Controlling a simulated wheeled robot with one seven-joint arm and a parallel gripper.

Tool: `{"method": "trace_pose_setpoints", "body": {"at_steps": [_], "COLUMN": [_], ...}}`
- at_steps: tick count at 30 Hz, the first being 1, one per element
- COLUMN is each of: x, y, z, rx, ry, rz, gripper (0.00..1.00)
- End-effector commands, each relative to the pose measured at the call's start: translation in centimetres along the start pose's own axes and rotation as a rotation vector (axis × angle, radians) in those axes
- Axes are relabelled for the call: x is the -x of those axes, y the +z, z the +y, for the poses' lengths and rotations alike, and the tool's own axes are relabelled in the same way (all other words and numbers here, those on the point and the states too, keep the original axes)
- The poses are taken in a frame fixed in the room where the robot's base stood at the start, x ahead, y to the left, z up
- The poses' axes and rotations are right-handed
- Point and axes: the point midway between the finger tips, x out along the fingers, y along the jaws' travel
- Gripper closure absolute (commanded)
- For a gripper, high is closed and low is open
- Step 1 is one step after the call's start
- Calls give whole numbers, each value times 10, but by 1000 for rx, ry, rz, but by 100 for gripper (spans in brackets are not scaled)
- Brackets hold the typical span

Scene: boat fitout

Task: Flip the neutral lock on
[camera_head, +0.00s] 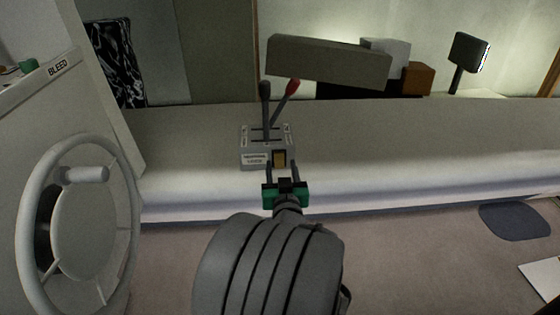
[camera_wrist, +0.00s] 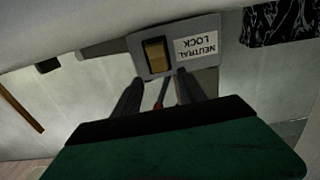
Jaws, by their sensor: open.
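The neutral lock switch (camera_head: 280,158) is a small amber rocker on the front of a grey lever box (camera_head: 253,138), right of a white label reading NEUTRAL LOCK (camera_head: 254,159). In the wrist view the rocker (camera_wrist: 154,55) sits in a dark frame beside the upside-down label (camera_wrist: 197,49). My gripper (camera_head: 282,166) is open and empty, its two dark fingers pointing at the switch from just in front. In the wrist view the fingertips (camera_wrist: 157,78) lie either side of the rocker's line. I cannot tell whether they touch the box.
A black-knobbed lever (camera_head: 265,100) and a red-knobbed lever (camera_head: 285,95) rise from the box. The box stands on a long grey ledge (camera_head: 400,135). A white handwheel (camera_head: 78,230) is at the left. The ledge to the right is clear.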

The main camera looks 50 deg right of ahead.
Motion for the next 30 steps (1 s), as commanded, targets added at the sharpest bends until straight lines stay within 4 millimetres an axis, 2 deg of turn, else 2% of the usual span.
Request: {"method": "trace_pose_setpoints", "body": {"at_steps": [3, 7, 11, 17, 30], "x": [-22, -39, -46, -46, -46], "y": [-1, 0, 0, 0, 0], "z": [-2, -1, 0, 0, 0], "rx": [1, 0, 2, 1, 1], "ry": [-4, -3, -1, 0, 0], "rz": [-2, -1, 0, 0, 0], "gripper": [51, 51, 51, 51, 86]}}
